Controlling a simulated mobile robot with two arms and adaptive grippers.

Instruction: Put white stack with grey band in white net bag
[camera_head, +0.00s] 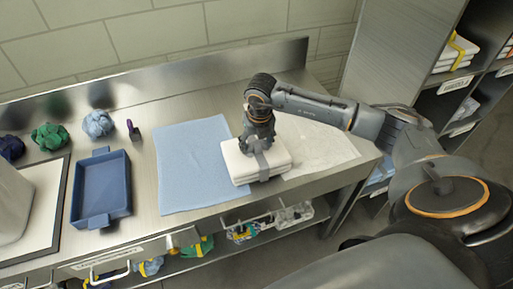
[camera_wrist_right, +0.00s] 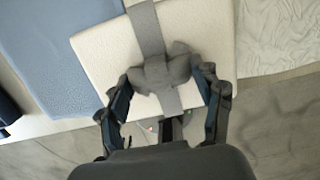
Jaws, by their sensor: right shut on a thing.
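The white stack with a grey band (camera_head: 246,167) lies on the steel counter, partly over the right edge of a blue cloth. My right gripper (camera_head: 259,143) reaches down onto it from above. In the right wrist view, the gripper (camera_wrist_right: 168,85) is shut on the grey knot of the band, and the white stack (camera_wrist_right: 100,52) spreads out behind it. A flat, crinkled white sheet (camera_head: 318,147) lies right of the stack; I cannot tell whether it is the white net bag. My left gripper is not in view.
The blue cloth (camera_head: 185,165) lies left of the stack. A blue tray (camera_head: 101,190), rolled blue and green bundles (camera_head: 50,136) and a purple-handled item (camera_head: 133,130) are further left. Shelves (camera_head: 455,85) with folded stacks stand at the right.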

